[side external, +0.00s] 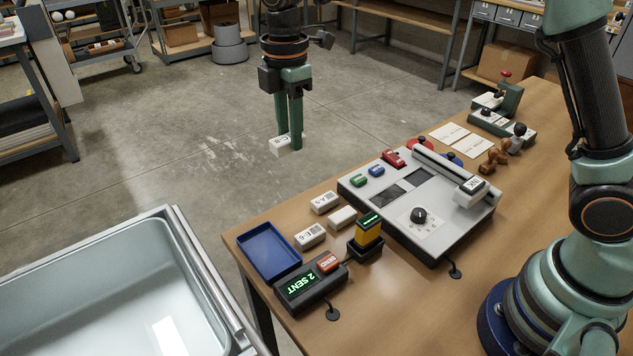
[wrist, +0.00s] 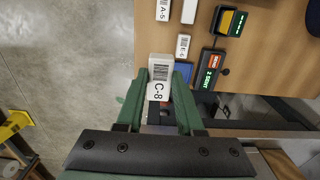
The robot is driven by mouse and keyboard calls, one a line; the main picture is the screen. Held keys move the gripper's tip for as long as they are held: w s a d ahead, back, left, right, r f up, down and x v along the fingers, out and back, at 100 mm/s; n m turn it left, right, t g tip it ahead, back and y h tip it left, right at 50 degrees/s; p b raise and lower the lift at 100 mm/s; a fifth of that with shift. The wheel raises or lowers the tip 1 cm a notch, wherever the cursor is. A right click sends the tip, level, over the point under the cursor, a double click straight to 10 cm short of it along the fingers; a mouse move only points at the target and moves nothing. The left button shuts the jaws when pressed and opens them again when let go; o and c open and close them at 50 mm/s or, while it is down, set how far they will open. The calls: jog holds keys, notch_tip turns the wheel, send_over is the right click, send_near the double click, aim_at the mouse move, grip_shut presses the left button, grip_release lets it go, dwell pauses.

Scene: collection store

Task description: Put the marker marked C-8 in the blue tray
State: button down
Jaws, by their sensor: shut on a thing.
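My gripper (side external: 290,143) is shut on a white marker labelled C-8 (side external: 280,147), held up in the air past the table's far edge in the side view. In the wrist view the marker (wrist: 159,82) sits between the green fingers (wrist: 160,95), with its barcode and C-8 label showing. The blue tray (side external: 268,252) lies empty on the near left corner of the table. In the wrist view only part of the tray (wrist: 184,72) shows, beside the marker and partly behind a finger.
White markers A-5 (side external: 324,202) and E-6 (side external: 310,236) and one with no readable label (side external: 342,217) lie by the tray. A display box reading "2 SENT" (side external: 310,287), a yellow-and-black device (side external: 368,231) and a grey console (side external: 420,203) stand nearby. A sink (side external: 185,270) is at left.

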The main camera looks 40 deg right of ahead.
jog(key=s+a+r, duration=0.1)
jog(key=s+a, duration=0.3)
jog(key=a, duration=0.4)
send_over(271, 252)
notch_tip(271, 252, down, 15)
jog(key=shift+r, duration=0.15)
jog(key=shift+f, duration=2.45)
jog(key=shift+f, duration=0.1)
jog(key=c, duration=0.5)
grip_release()
jog(key=shift+c, duration=0.2)
